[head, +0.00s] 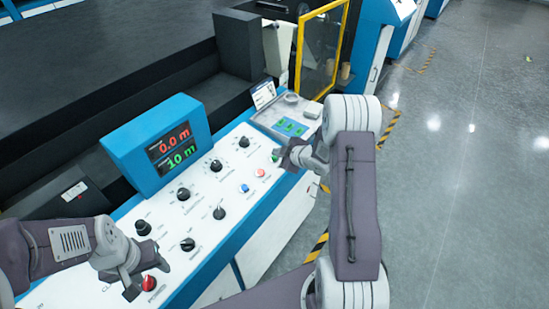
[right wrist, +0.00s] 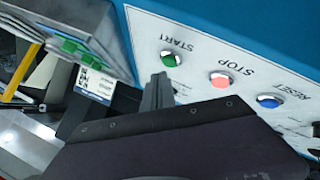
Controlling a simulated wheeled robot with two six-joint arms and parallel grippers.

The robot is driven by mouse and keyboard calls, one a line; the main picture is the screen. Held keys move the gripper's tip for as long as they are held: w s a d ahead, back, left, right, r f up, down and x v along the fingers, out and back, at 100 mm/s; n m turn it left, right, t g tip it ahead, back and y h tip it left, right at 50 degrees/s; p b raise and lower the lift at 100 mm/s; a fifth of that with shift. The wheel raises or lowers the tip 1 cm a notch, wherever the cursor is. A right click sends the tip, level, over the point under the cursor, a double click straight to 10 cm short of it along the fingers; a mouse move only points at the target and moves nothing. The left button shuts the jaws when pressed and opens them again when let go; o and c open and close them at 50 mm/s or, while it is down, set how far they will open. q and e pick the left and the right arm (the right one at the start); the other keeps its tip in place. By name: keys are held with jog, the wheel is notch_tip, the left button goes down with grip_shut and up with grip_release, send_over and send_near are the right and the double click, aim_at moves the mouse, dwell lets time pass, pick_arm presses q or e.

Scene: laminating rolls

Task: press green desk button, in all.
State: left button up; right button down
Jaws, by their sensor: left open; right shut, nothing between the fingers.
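The green button (head: 275,158) is on the sloped white and blue desk panel, partly hidden by my right gripper in the head view. In the right wrist view the green button (right wrist: 172,58) sits under the label START and shows clear. My right gripper (head: 284,154) is shut and empty, with its tips close to the green button. In the right wrist view its fingers (right wrist: 158,90) show just below and left of the button; I cannot tell whether they touch. My left gripper (head: 135,284) is open and empty over the panel's near left end.
The pink-red STOP button (right wrist: 221,79) and blue RESET button (right wrist: 269,101) sit beside the green one. Several black knobs (head: 219,212) and a red knob (head: 149,283) stand on the panel. A display box (head: 160,145) reads 0.0 m and 10 m. Green pieces (head: 290,127) lie in a grey tray.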

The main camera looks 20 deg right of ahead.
pick_arm(q)
jog(key=shift+f, duration=0.1)
pick_arm(e)
jog(key=shift+f, duration=0.1)
dwell(0.4)
pick_arm(q)
jog(key=shift+f+b, duration=0.25)
jog(key=shift+b, duration=0.15)
pick_arm(e)
jog(key=shift+f, duration=0.3)
